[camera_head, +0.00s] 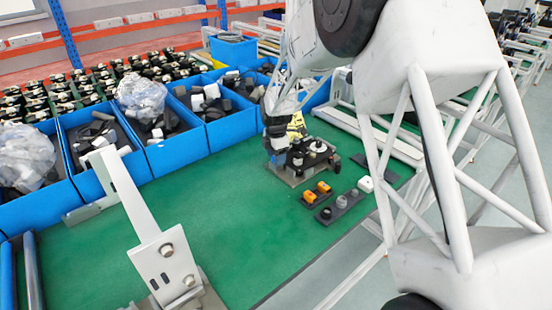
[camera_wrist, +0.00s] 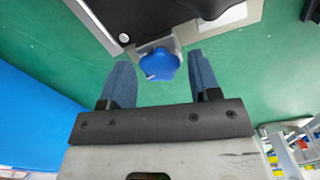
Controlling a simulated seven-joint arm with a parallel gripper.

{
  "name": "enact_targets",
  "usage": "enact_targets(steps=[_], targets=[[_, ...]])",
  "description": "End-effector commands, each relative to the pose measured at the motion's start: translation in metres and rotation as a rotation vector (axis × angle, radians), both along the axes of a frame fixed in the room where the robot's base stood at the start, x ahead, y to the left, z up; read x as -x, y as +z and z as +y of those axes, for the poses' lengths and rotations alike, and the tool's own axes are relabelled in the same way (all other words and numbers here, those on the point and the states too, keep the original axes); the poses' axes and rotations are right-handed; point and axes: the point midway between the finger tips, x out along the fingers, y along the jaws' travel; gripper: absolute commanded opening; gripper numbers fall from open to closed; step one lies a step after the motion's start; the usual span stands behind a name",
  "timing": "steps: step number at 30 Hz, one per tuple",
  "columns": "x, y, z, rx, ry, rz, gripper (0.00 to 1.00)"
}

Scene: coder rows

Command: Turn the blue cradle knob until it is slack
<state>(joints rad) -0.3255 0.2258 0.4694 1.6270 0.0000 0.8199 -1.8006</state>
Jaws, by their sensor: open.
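In the wrist view the blue cradle knob (camera_wrist: 160,66) is a lobed knob on a grey metal block at the edge of a dark plate. My gripper (camera_wrist: 159,60) is open, with one blue-grey finger to the left of the knob and one to the right. Gaps show between the knob and both fingers. In the head view my gripper (camera_head: 277,143) is at the left side of the dark cradle fixture (camera_head: 312,158) on the green bench. I cannot make out the knob there.
Blue bins (camera_head: 172,152) with dark and white parts line the back of the bench.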

Motion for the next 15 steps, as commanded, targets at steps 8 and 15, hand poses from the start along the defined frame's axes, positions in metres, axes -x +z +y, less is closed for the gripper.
enact_targets(steps=[8, 15], targets=[[-0.0002, 0.0003, 0.0001, 0.000, -0.213, 0.000, 0.57], [-0.0003, 0.0003, 0.0002, 0.000, -0.386, 0.000, 0.57]])
